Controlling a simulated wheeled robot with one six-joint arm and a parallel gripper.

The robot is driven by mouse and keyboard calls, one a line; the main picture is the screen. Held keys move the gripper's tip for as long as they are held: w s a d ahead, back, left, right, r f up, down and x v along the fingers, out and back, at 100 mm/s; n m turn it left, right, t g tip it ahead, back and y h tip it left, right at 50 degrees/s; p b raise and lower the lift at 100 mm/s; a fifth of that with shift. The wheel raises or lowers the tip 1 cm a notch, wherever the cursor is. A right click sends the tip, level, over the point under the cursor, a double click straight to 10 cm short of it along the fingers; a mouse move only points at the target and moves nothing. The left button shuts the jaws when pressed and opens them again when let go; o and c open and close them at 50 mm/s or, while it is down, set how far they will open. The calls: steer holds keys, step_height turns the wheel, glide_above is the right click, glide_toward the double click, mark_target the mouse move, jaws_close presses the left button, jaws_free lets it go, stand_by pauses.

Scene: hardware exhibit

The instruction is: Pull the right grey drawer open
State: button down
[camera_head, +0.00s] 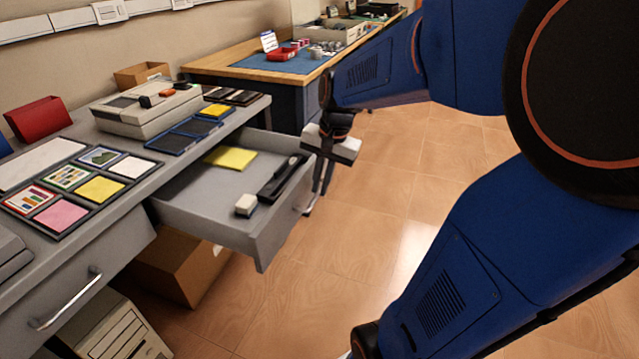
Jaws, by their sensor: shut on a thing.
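The right grey drawer (205,228) stands well out from the grey desk (125,205). It holds a yellow note pad (231,158), a small white block (245,204) and a long black item (276,183). My gripper (317,186) is at the outer face of the drawer front, shut on the drawer's metal handle (309,206). The fingers and the drawer front hide part of the handle.
A second grey drawer (85,325) with a bar handle is closed at lower left. A cardboard box (180,268) and a beige computer case (118,335) stand under the desk. A wooden bench (215,66) stands behind. Tiled floor right of the drawer is clear.

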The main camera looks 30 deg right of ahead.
steer(key=c, duration=2.1)
jaws_free()
steer(key=shift+r, duration=0.1)
steer(key=s+r, duration=0.1)
steer(key=r, duration=0.4)
steer(key=d+r, duration=0.1)
steer(key=r, duration=0.5)
steer(key=s+d+r, duration=0.1)
steer(key=r, duration=0.5)
steer(key=shift+s, duration=0.3)
steer(key=s+a+f+n+t, duration=0.1)
steer(key=s+a+f+n, duration=0.2)
steer(key=s+f, duration=0.1)
steer(key=s+a+f+n+t+h, duration=0.1)
steer(key=s+a+f+n, duration=0.2)
steer(key=f, duration=0.3)
steer(key=s+a+f+n+t, duration=0.1)
steer(key=s+a+f+n, duration=0.2)
steer(key=s+f+n, duration=0.1)
steer(key=shift+s+f+n, duration=0.15)
steer(key=shift+s+f, duration=0.15)
steer(key=shift+s, duration=0.25)
steer(key=shift+s+f+n, duration=0.15)
steer(key=shift+s+f, duration=0.15)
steer(key=shift+s, duration=0.25)
